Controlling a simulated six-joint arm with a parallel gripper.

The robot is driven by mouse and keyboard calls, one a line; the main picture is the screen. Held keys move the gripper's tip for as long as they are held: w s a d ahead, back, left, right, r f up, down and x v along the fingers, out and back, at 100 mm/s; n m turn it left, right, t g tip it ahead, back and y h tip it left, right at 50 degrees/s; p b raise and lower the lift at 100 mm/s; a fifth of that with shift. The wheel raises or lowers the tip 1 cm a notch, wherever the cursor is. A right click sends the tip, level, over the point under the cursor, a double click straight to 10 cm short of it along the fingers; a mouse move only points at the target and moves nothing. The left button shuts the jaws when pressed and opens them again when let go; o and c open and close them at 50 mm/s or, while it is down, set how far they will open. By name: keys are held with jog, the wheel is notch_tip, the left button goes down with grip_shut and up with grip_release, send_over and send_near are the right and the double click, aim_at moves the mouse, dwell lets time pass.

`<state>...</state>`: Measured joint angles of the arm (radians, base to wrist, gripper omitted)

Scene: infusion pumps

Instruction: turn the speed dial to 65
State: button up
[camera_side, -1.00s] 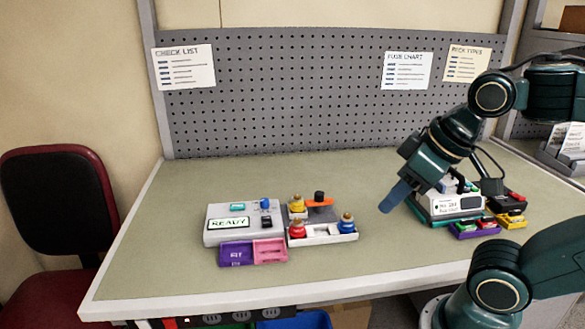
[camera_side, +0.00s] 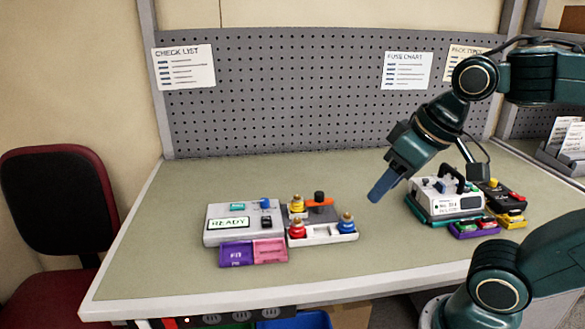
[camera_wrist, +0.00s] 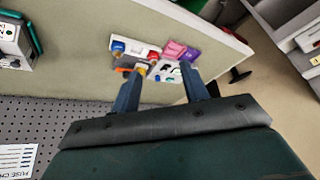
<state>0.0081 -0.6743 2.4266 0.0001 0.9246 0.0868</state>
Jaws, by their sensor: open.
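A grey unit (camera_side: 228,238) with a screen reading READY stands on the bench left of centre, with a blue knob and a black part at its right end. A white tray (camera_side: 322,240) beside it carries red, yellow and blue knobs, an orange lever and a black knob (camera_side: 319,196). I cannot tell which part is the speed dial; no scale is readable. My gripper (camera_side: 377,197) is above the bench, right of the tray, touching nothing. In the wrist view its two fingers (camera_wrist: 163,75) are apart and empty, with the tray and unit beyond them.
A white pump with a black handle (camera_side: 440,203) stands on the right, among black boxes and coloured blocks. Purple (camera_side: 236,254) and pink (camera_side: 270,250) blocks sit before the grey unit. A pegboard (camera_side: 290,90) closes the back. The bench left of the unit is clear.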

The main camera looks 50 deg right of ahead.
jog(key=w+d+r+m+g, duration=0.15)
jog(key=w+r+m, duration=0.3)
jog(key=w, duration=0.55)
jog(key=m+g, duration=0.4)
jog(key=m, duration=1.1)
send_over(264, 200)
notch_tip(264, 200, down, 11)
jog(key=shift+f, duration=0.1)
jog(key=shift+f, duration=0.1)
jog(key=shift+f, duration=6.8)
jog(key=shift+c, duration=0.5)
